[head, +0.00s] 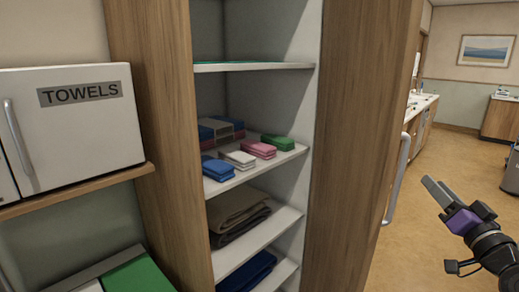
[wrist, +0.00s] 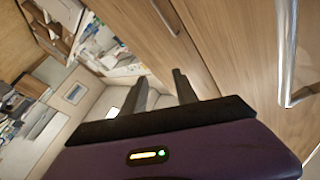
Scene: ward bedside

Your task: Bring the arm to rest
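My gripper (head: 436,190) is at the right side of the head view, raised above the floor and pointing up and to the left. Its body is purple and dark grey. In the wrist view my gripper (wrist: 160,88) shows two dark fingers standing apart with nothing between them. A wooden cabinet door (head: 358,130) is to the left of it in the head view, and its curved metal handle (head: 396,180) is close to the fingertips in the picture. I cannot tell the exact distance between them.
An open cabinet holds shelves (head: 255,66) with folded blue cloth (head: 218,168), pink packs (head: 258,149) and brown blankets (head: 238,213). A white TOWELS box (head: 75,140) stands at left on a ledge. Open floor (head: 450,150) lies at right, with a counter (head: 420,105) behind.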

